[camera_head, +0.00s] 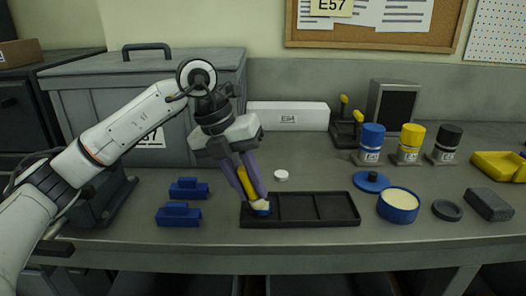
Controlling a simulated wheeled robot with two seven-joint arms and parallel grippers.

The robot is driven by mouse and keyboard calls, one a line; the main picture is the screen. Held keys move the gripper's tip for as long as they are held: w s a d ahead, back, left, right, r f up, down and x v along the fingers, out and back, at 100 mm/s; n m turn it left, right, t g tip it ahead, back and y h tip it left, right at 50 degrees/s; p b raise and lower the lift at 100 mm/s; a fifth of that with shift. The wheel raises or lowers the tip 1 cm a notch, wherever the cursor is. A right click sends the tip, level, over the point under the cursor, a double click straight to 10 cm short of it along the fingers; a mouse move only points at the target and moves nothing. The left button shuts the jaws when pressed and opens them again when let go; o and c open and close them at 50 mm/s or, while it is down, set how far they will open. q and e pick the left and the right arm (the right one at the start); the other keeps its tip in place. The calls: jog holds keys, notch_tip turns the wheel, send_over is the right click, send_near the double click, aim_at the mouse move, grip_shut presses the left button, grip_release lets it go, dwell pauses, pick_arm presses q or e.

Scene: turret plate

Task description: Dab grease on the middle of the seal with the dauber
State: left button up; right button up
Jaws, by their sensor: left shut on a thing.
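My left gripper (254,196) points down, shut on the dauber (243,177), whose yellow handle shows between the purple-grey fingers. A pale patch and a bit of blue show at the fingertips, over the left compartment of a black tray (318,222). I cannot tell whether the dauber touches the tray. An open blue tub (399,207) of cream-coloured grease stands right of the tray, its blue lid (371,181) behind it. A dark round piece (447,210) lies right of the tub; I cannot tell whether it is the seal. My right gripper is out of view.
Blue blocks (179,215) lie left of the tray, and a small white disc (281,175) behind it. Blue, yellow and black canisters (409,145) stand at the back right. A grey block (489,205) and yellow tray (498,166) are far right. The tray's other compartments look empty.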

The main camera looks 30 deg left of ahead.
pick_arm(q)
jog(key=shift+w+d, duration=0.35)
jog(key=shift+d, duration=0.25)
jog(key=shift+w+d, duration=0.35)
jog(key=shift+d, duration=0.2)
jog(key=r+p, duration=0.2)
jog(key=shift+w+d+r, duration=0.1)
jog(key=shift+w+r, duration=0.15)
jog(key=shift+r, duration=0.05)
jog(key=shift+s+r+p, duration=0.25)
jog(key=shift+r+p, duration=0.4)
jog(key=shift+r, duration=0.05)
notch_tip(320, 180, up, 4)
jog(key=p, duration=0.3)
jog(key=shift+r, duration=0.1)
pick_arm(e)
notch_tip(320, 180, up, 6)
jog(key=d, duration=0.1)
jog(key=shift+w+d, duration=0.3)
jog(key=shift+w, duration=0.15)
